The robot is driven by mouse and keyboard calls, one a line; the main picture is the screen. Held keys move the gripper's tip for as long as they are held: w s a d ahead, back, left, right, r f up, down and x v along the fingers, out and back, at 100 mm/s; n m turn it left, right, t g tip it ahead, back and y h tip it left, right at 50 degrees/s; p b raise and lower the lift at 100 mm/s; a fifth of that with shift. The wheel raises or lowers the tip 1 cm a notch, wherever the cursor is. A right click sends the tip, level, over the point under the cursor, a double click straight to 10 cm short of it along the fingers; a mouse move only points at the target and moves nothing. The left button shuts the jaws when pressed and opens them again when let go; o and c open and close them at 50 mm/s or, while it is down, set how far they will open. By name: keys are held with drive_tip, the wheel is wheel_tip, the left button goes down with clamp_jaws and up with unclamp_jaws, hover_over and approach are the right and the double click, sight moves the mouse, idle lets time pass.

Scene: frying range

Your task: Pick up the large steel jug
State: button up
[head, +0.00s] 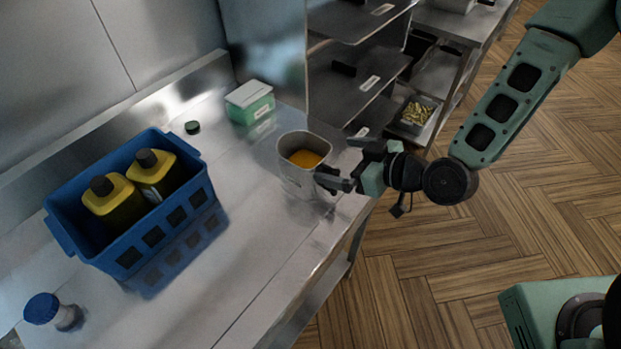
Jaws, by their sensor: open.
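The large steel jug (294,179) stands upright on the steel counter, near its right-hand edge. It holds an orange-yellow content that shows through its open top. My gripper (338,168) reaches in from the right, level with the jug's upper part. Its fingers are apart and point left at the jug's right side. The near finger overlaps the jug's right side in the picture. I cannot tell whether either finger touches it. The far finger lies just behind the jug's right rim. The jug's right side is partly hidden by the gripper.
A blue crate (205,224) with two yellow bottles (112,202) stands left on the counter (240,262). A green-and-white tub (250,103) and a small dark green lid (192,127) are behind. Steel shelves (355,60) rise behind the jug.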

sight(327, 167)
drive_tip(key=p+x, duration=0.1)
drive_tip(key=x, duration=0.3)
drive_tip(key=shift+r, duration=0.1)
drive_tip(key=shift+f+p+x, duration=0.15)
drive_tip(key=shift+p+x, duration=0.75)
drive_tip(key=shift+x, duration=0.45)
drive_tip(key=shift+f+p+x, duration=0.15)
drive_tip(key=shift+p+x, duration=0.75)
drive_tip(key=shift+x, duration=0.4)
drive_tip(key=shift+d, duration=0.2)
drive_tip(key=c, duration=1.6)
drive_tip(key=shift+r, duration=0.1)
drive_tip(key=shift+c, duration=0.5)
drive_tip(key=shift+w+r, duration=0.1)
